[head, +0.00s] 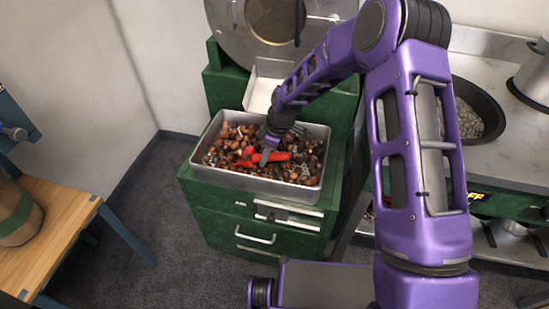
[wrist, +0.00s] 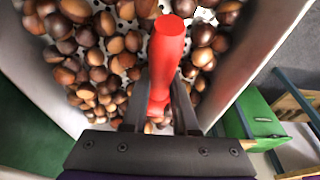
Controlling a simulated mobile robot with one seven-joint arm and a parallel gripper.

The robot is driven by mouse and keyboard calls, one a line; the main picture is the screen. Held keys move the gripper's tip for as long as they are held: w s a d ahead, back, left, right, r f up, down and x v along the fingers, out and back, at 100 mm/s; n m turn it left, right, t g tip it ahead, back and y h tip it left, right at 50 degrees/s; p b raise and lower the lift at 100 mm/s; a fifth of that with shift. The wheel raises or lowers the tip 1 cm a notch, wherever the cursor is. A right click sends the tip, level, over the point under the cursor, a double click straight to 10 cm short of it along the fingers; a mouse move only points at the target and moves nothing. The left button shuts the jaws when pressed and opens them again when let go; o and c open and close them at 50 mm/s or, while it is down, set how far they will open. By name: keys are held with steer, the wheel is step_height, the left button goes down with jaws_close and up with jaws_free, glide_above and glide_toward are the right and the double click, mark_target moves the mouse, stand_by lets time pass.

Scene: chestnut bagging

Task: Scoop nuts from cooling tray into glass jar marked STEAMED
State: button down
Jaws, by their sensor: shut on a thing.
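The cooling tray (head: 312,193) is a grey metal bin on a green cabinet, filled with brown chestnuts (head: 226,146). The wrist view shows the chestnuts (wrist: 95,57) lying on a perforated white floor. My gripper (head: 265,157) is down in the tray, shut on a red handle (head: 278,157). In the wrist view the red handle (wrist: 166,50) runs between the fingers of my gripper (wrist: 160,118). No scoop bowl can be made out. I see no glass jar with a readable STEAMED mark.
A wooden table (head: 52,240) at the left holds a brown rounded container (head: 17,215) with a green band. A round metal drum (head: 270,20) stands behind the tray. A counter with a black bowl (head: 470,110) is at the right. Grey floor lies between table and cabinet.

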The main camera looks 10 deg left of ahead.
steer(key=shift+w+a+f+y, duration=0.1)
steer(key=shift+a+y, duration=0.1)
steer(key=shift+a, duration=0.35)
steer(key=shift+w+a+f+y, duration=0.1)
steer(key=shift+a+y, duration=0.1)
steer(key=shift+a, duration=0.35)
steer(key=shift+r+y, duration=0.6)
steer(key=shift+y, duration=0.4)
steer(key=shift+t+y, duration=0.3)
steer(key=shift+y, duration=0.3)
steer(key=shift+s+d+r+p, duration=0.1)
steer(key=shift+d+r+p, duration=0.3)
steer(key=shift+r, duration=0.6)
steer(key=shift+s+d+r+p, duration=0.1)
steer(key=shift+d+r+p, duration=0.3)
steer(key=shift+r, duration=0.65)
steer(key=shift+d+r+p, duration=0.3)
steer(key=shift+r+p, duration=0.2)
steer(key=shift+r, duration=0.5)
